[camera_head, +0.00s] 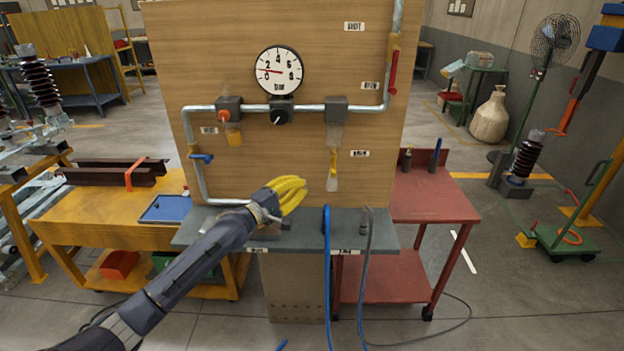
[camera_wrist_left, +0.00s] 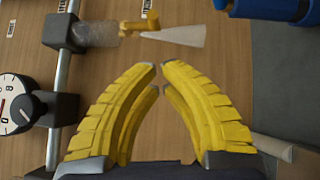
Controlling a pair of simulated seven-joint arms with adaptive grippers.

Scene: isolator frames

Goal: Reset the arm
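My left arm comes in from the lower left of the head view. Its yellow-fingered left gripper (camera_head: 292,190) is in front of the wooden panel (camera_head: 340,60), just above the grey ledge. In the left wrist view the left gripper (camera_wrist_left: 159,66) has its curved fingers brought together at the tips. Nothing shows between them. The pressure gauge (camera_head: 278,70) is above the gripper in the head view and at the left edge of the wrist view (camera_wrist_left: 14,104). My right arm and gripper are not in view.
Metal pipes with fittings, a red-knobbed unit (camera_head: 229,112) and a blue valve handle (camera_head: 202,158) run across the panel. Blue and grey hoses hang over the grey ledge (camera_head: 400,229). A yellow bench (camera_head: 85,206) stands left, a red cart (camera_head: 440,205) right.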

